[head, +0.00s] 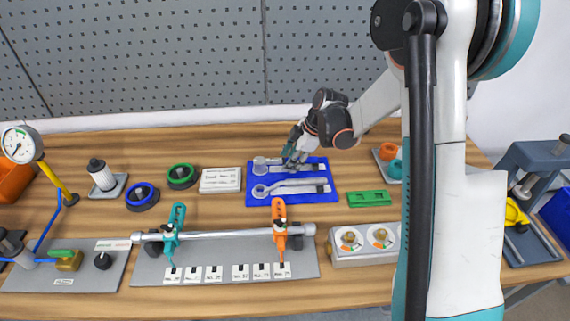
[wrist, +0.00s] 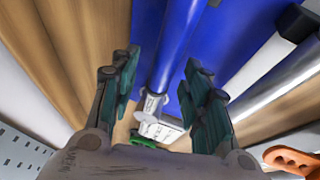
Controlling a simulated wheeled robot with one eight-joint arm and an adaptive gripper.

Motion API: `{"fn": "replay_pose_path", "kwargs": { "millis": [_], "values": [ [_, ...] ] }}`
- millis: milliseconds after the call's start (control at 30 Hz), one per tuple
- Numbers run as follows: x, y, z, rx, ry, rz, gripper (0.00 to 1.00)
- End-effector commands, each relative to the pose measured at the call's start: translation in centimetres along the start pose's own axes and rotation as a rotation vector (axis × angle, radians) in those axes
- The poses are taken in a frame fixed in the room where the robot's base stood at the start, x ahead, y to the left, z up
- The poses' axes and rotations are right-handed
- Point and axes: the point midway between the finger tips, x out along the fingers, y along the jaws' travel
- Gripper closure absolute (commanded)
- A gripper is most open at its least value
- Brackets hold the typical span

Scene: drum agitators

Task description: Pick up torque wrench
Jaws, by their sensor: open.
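A blue tray (head: 256,201) lies on the bench with two long grey tools in it. The front tool (head: 285,187) has a ring-shaped head at its left end. The rear tool (head: 260,161) is partly hidden by my gripper (head: 290,158). I cannot tell for certain which one is the torque wrench. In the wrist view my gripper (wrist: 168,88) is open, its dark green fingers apart. A metallic tool head (wrist: 151,104) shows between and beyond the fingers, with no visible contact.
A white label block (head: 220,180) and a green ring (head: 181,176) stand left of the tray, a green block (head: 368,198) to its right. In front, a metal bar (head: 225,234) sits in teal and orange clamps (head: 279,228). The pegboard wall (head: 170,60) rises behind.

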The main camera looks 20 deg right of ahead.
Motion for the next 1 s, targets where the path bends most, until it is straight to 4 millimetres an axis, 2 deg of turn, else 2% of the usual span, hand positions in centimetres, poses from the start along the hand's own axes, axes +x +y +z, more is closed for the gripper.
{"fn": "replay_pose_path", "kwargs": {
  "millis": [200, 400, 767, 1000],
  "values": [
    [0.1, 0.0, 0.0, 0.0, 0.0, 0.0, 0.57],
    [0.1, 0.0, 0.0, 0.001, 0.0, 0.0, 1.0],
    [0.0, 0.0, -0.1, 0.001, 0.0, 0.0, 1.0],
    [-1.6, 0.4, -0.7, 0.001, 0.0, 0.0, 1.0]
  ]
}}
